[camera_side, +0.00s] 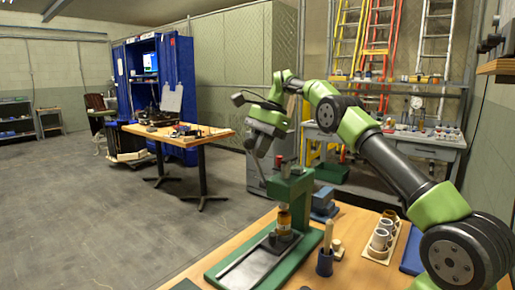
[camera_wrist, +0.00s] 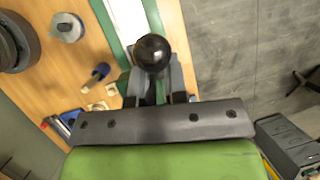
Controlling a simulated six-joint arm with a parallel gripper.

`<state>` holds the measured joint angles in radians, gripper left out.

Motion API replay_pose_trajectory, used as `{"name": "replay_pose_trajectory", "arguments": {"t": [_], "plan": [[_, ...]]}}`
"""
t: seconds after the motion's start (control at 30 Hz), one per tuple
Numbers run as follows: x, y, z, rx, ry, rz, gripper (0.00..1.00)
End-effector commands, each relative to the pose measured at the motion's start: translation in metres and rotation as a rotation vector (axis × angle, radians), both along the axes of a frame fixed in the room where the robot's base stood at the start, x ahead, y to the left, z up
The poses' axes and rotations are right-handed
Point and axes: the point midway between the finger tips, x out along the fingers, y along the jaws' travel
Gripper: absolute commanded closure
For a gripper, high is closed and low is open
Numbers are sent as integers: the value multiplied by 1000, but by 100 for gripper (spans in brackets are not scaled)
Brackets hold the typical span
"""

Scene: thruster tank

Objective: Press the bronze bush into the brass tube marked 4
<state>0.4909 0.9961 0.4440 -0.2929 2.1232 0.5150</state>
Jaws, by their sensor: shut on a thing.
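A green arbor press (camera_side: 291,190) stands on the wooden bench in the side view. A brass-coloured tube (camera_side: 284,222) stands upright under its ram, on the press base. Whether the bronze bush sits at its top, and what number the tube bears, is too small to tell. My gripper (camera_side: 252,142) is up and to the left of the press head, at the end of its lever. In the wrist view my gripper (camera_wrist: 155,85) is shut on the lever's black ball knob (camera_wrist: 153,52). The lever behind the knob is mostly hidden.
A pale rack (camera_side: 374,256) with several tubes or cups stands right of the press. A dark blue holder (camera_side: 325,262) with a pale rod and small blocks stand between them. A blue-grey block (camera_side: 323,203) lies behind. A second table (camera_side: 180,135) is farther back.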

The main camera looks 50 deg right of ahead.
Motion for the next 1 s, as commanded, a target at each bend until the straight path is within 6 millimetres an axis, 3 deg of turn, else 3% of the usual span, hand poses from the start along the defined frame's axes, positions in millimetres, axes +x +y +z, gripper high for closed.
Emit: {"name": "replay_pose_trajectory", "arguments": {"t": [0.03, 0.63, 0.67, 0.8, 1.0], "plan": [[4, 6, 7, 4, -30, 13, 100], [4, 5, 7, 3, -31, 14, 100], [4, 5, 7, 3, -30, 13, 80], [3, 5, 6, 6, -26, 11, 47], [3, 4, 4, 8, -20, 7, 46]]}}
